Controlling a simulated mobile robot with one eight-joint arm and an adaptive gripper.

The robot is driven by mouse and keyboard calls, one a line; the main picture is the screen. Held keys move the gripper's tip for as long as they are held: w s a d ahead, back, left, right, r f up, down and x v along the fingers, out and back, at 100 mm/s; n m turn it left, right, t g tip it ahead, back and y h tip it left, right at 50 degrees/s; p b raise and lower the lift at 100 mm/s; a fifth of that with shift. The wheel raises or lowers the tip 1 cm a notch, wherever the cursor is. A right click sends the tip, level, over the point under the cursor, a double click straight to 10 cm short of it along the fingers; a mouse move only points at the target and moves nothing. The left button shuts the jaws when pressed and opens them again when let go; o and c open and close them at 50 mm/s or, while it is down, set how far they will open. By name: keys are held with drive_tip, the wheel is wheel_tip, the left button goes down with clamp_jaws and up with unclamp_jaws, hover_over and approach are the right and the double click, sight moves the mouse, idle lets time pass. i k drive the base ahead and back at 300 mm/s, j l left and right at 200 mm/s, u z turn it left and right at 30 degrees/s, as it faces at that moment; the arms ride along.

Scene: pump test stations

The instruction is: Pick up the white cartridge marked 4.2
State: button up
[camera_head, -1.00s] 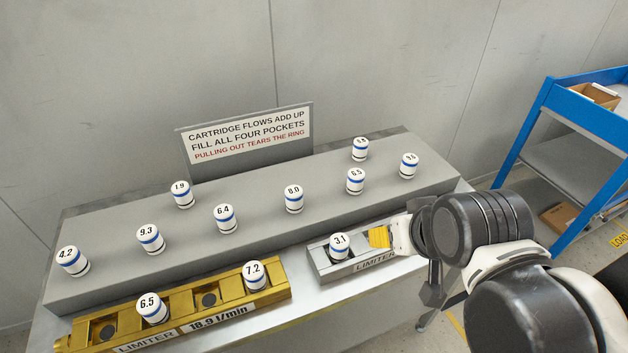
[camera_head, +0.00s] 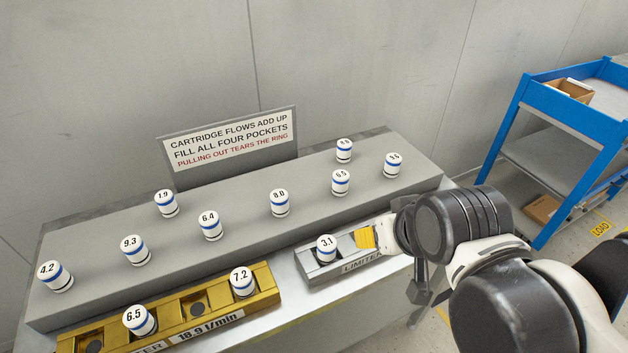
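The white cartridge marked 4.2 (camera_head: 56,277) has a blue band and stands upright at the far left end of the raised grey shelf (camera_head: 110,292). Nothing touches it. My gripper (camera_head: 415,283) is at the right, beyond the right end of the silver limiter block, far from that cartridge. My arm hides much of the gripper, and I cannot tell whether its fingers are open or shut.
Several similar cartridges stand on the shelf, including 9.3 (camera_head: 135,250) nearest to 4.2. The gold limiter block (camera_head: 262,296) in front holds cartridges 6.5 (camera_head: 139,321) and 7.2 (camera_head: 242,282). The silver block (camera_head: 312,270) holds 3.1 (camera_head: 326,248). A sign (camera_head: 230,145) stands behind; a blue cart (camera_head: 560,115) is right.

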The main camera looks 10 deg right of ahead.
sight(56, 277)
drive_tip(key=u, duration=1.85)
